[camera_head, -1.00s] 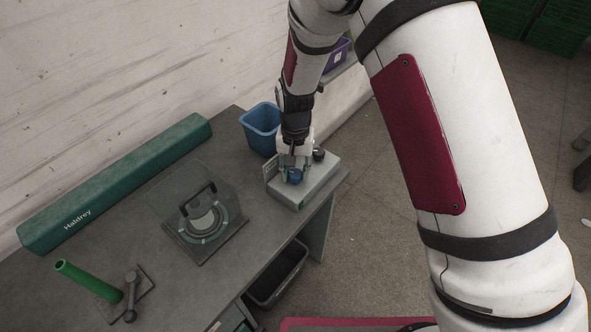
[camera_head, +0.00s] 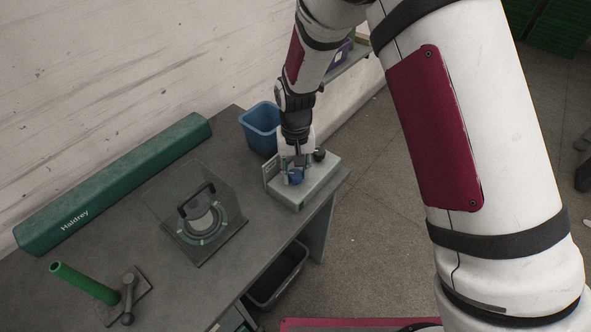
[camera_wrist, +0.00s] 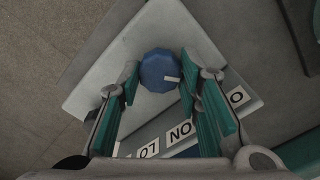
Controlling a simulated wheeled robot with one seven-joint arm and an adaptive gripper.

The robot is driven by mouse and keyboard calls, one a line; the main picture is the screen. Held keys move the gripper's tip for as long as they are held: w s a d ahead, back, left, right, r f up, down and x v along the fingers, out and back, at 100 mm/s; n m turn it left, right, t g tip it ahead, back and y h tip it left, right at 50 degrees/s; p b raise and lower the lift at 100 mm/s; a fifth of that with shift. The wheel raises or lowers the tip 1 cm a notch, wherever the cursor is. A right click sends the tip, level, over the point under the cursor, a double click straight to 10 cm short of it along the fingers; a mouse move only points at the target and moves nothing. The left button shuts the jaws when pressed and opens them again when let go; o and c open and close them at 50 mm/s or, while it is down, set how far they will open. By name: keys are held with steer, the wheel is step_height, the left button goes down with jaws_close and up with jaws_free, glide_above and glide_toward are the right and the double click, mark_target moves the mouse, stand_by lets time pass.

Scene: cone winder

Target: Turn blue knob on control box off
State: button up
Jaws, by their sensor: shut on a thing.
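The pale grey control box (camera_head: 318,187) sits at the right end of the workbench. Its blue knob (camera_head: 296,177) is on the top face, and it shows in the wrist view (camera_wrist: 159,68) with a white mark on its lower right rim. My gripper (camera_wrist: 158,84) points down over the box, with its teal-padded fingers shut on the blue knob, one on each side. A white label strip (camera_wrist: 182,132) with dark letters lies on the box below the knob in the wrist view, partly hidden by the right finger.
A blue bin (camera_head: 261,127) is behind the box. A clear-covered ring device (camera_head: 204,222) and a long green beam (camera_head: 115,185) are to the left.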

mark_target(295, 173)
steer(key=o, duration=1.1)
steer(key=shift+o, duration=0.2)
steer(key=shift+r, duration=0.15)
step_height(295, 173, up, 12)
